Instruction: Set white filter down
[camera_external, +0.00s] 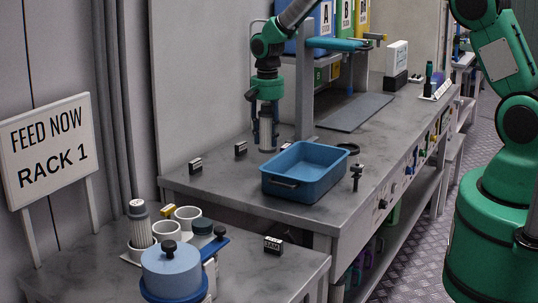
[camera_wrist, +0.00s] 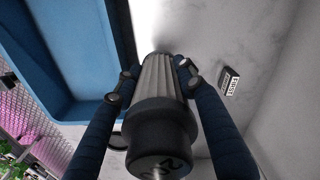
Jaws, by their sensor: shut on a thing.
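My gripper (camera_external: 265,133) is shut on a ribbed, light grey filter (camera_wrist: 160,80) with a dark cap. The filter is upright in the external view (camera_external: 267,130). In the wrist view my gripper's two dark blue fingers (camera_wrist: 155,82) press on its sides, and the cap end faces the camera. The filter is behind and to the left of the blue tray (camera_external: 305,172), outside it. I cannot tell whether its lower end touches the grey bench (camera_external: 230,184).
The blue tray's wall is close on the left in the wrist view (camera_wrist: 98,108). Small black label blocks (camera_external: 240,149) stand along the bench's back. A similar filter (camera_external: 140,222) stands in a white holder on the near table, beside a blue lidded pot (camera_external: 172,270).

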